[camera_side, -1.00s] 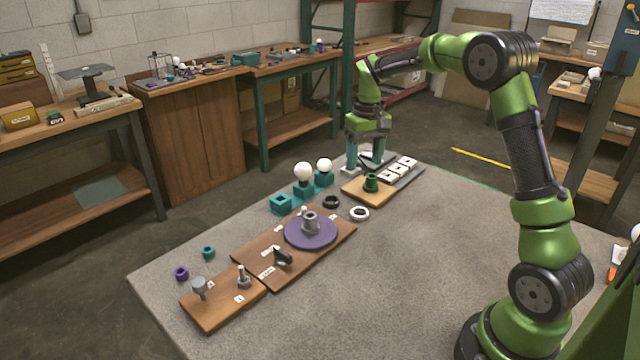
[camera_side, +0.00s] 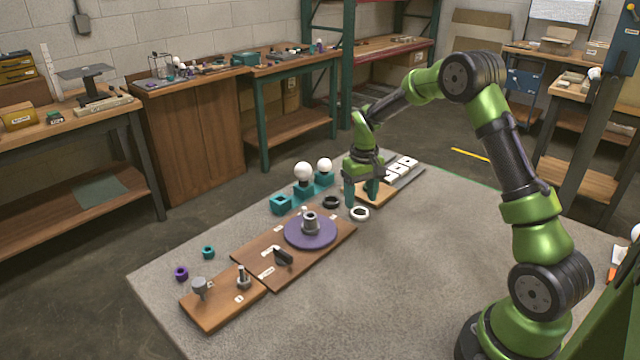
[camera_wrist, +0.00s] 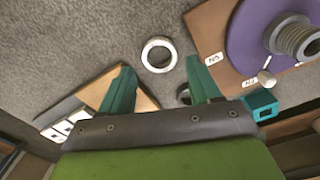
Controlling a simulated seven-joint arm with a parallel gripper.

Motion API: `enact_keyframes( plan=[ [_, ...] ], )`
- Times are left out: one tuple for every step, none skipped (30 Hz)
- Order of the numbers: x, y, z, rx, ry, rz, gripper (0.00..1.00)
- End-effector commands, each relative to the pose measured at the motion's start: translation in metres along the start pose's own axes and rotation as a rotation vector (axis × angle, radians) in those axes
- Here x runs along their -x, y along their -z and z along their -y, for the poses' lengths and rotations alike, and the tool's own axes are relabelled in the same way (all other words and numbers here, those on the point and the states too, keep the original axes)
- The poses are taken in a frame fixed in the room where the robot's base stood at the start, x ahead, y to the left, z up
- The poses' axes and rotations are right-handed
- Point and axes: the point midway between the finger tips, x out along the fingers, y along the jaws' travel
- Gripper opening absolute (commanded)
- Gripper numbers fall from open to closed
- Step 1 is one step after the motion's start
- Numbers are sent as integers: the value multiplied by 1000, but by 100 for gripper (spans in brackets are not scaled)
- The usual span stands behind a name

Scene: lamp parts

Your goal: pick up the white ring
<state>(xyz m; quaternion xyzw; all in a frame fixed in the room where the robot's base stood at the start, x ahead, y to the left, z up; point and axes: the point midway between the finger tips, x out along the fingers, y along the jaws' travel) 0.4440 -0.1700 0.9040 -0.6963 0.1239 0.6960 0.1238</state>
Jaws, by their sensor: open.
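The white ring (camera_side: 359,213) lies flat on the grey table top, just in front of my gripper in the side view. My gripper (camera_side: 361,203) is low over the table with its teal fingers spread apart and nothing between them. In the wrist view the white ring (camera_wrist: 159,54) lies ahead of the fingertips, between their lines. It sits apart from both fingers of my gripper (camera_wrist: 160,68). Whether the fingertips touch the table cannot be told.
A black ring (camera_side: 331,202) lies left of the white ring. A wooden board with a purple disc (camera_side: 297,238) is nearer on the left. A small board (camera_side: 376,197) and white tiles (camera_side: 403,162) are behind my gripper. Teal holders carry white bulbs (camera_side: 303,171). The table's right side is clear.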

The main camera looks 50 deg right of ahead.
Motion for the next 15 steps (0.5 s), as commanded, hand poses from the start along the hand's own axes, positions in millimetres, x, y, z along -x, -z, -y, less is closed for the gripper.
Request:
enact_keyframes(
  plan=[
    [-10, -1, 0, -1, 1, 5, 63],
    [-15, 0, 0, 0, 1, 5, 63],
    [-21, 0, 0, 1, 1, 5, 63],
    [-25, 0, 0, 1, 1, 4, 63],
    [-29, 0, 0, 1, 1, 4, 63],
    [-34, 0, 0, 0, 1, 4, 63],
    [-36, 0, 0, 1, 0, 2, 63],
    [-38, 0, 0, 1, 0, 2, 63],
    [-40, 0, 0, 0, 0, 1, 63],
    [-41, 0, 0, 0, 0, 1, 63],
    [-41, 0, 0, 0, 0, 1, 63],
    [-41, 0, 0, 0, 0, 1, 63],
    [-41, 0, 0, 0, 0, 0, 63],
    [-41, 0, 0, 0, 0, 0, 63],
    [-41, 0, 0, 0, 0, 0, 63]
  ],
)
